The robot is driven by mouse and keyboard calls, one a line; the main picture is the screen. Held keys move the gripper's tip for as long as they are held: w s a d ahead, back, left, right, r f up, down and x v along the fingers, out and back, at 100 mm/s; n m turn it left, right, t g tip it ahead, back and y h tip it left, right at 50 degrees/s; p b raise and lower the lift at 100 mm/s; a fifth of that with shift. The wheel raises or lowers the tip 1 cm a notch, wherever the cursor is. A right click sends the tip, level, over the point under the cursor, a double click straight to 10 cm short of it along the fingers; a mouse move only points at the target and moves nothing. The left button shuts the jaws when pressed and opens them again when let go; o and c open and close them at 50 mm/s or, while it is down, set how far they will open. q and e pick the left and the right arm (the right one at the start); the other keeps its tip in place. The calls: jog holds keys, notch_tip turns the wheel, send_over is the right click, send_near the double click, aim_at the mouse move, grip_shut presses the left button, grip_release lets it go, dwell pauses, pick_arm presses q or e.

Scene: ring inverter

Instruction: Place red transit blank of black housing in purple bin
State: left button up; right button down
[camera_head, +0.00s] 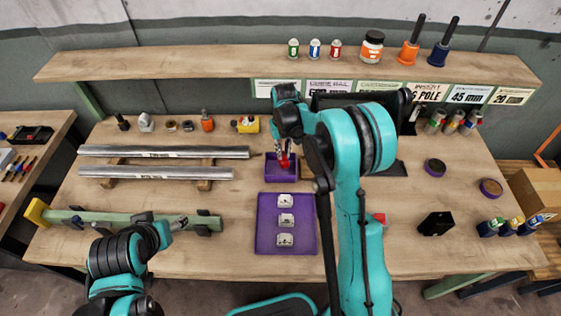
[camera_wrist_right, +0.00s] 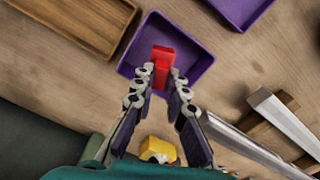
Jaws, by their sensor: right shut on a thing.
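My right gripper (camera_head: 285,158) is shut on a red transit blank (camera_wrist_right: 161,66), gripped between its fingertips. In the right wrist view the blank is in front of the small purple bin (camera_wrist_right: 190,69), and the bin floor looks empty around it. In the head view the purple bin (camera_head: 270,177) sits at the middle of the bench under the right gripper. Whether the blank touches the bin floor is not clear. A black block (camera_head: 436,224), perhaps the black housing, stands at the right.
A larger purple tray (camera_head: 304,247) with three pale pieces lies in front of the bin. Metal bars (camera_head: 165,151) on wooden supports lie to the left. A yellow item (camera_head: 248,125) stands behind the bin. Part of a red thing (camera_head: 379,218) shows beside my right arm.

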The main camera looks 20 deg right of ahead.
jog(key=shift+w+a+f, duration=0.1)
jog(key=shift+a+f, duration=0.25)
jog(key=shift+a, duration=0.15)
jog(key=shift+f+b, duration=0.7)
jog(key=shift+f, duration=1.2)
jog(key=shift+f, duration=0.2)
jog(key=c, duration=1.5)
grip_release()
jog(key=shift+c, duration=0.2)
jog(key=shift+r, duration=0.15)
